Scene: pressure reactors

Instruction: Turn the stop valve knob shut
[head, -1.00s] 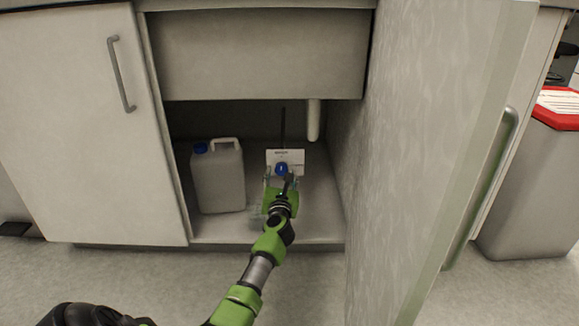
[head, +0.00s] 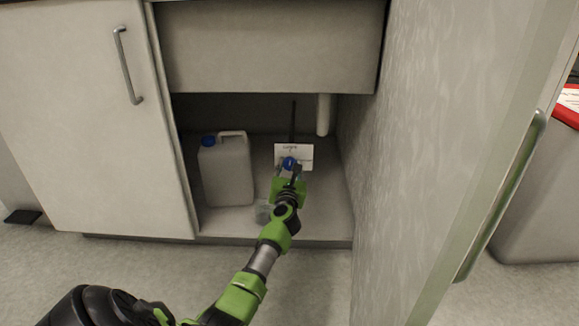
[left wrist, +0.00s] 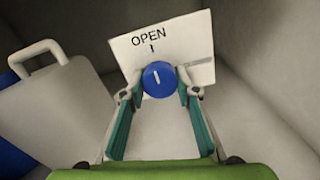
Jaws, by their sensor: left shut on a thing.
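The stop valve knob (head: 289,163) is round and blue, inside the cabinet under the sink. In the left wrist view the knob (left wrist: 159,79) has a white line, close to upright with a slight tilt, pointing towards the "OPEN" mark on the white plate (left wrist: 190,40) behind it. The plate (head: 307,152) also shows in the head view. My left gripper (head: 288,170) reaches into the cabinet, and its two fingertips (left wrist: 159,92) are shut on the knob from both sides. My right gripper is not in view.
A pale canister (head: 226,172) with a blue cap stands left of the knob. A white pipe (head: 323,115) hangs at the right. The open cabinet door (head: 440,160) stands right of my arm. A small clear vessel (head: 263,212) is beside my gripper.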

